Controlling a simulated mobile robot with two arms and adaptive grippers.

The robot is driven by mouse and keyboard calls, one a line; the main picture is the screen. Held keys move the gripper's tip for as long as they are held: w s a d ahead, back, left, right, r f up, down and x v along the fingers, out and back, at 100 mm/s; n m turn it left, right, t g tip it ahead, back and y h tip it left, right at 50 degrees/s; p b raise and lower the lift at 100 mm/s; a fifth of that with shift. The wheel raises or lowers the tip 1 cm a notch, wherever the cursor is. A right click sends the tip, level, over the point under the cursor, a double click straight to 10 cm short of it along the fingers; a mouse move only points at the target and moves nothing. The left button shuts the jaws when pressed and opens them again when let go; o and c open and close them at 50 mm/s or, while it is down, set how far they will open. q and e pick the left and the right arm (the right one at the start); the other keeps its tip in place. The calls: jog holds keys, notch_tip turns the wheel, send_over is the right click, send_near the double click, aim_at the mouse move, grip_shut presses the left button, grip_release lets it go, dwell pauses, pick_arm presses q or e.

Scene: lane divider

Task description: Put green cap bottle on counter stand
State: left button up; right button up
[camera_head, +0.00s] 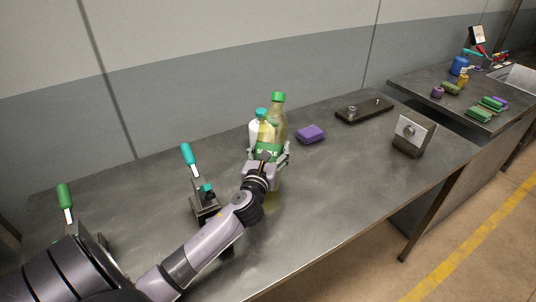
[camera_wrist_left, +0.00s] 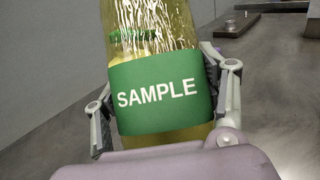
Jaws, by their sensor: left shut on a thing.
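The green cap bottle (camera_head: 279,110) has a yellowish clear body and a green label. My left gripper (camera_head: 268,152) is shut around it at the label. In the left wrist view, the bottle (camera_wrist_left: 160,92) fills the middle, its label reading SAMPLE, with a finger of the left gripper (camera_wrist_left: 162,105) on each side; its cap is out of that frame. I cannot tell whether its base touches the counter. A low dark rectangular stand (camera_head: 376,109) lies toward the back right of the counter; it may be the counter stand. My right gripper is not in view.
A teal-capped bottle (camera_head: 262,114) and a white bottle (camera_head: 253,130) stand close by the held bottle. A purple block (camera_head: 311,134) lies to its right. A metal box with a knob (camera_head: 414,134) stands at the right. The counter's front right (camera_head: 340,190) is clear.

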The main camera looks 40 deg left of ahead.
pick_arm(q)
jog(key=shift+s+d+r, duration=0.15)
jog(key=shift+d, duration=0.05)
jog(key=o, duration=0.7)
jog(key=shift+f, duration=0.25)
jog(key=shift+c, duration=0.2)
jog(key=shift+o, duration=1.4)
jog(key=shift+r, duration=0.1)
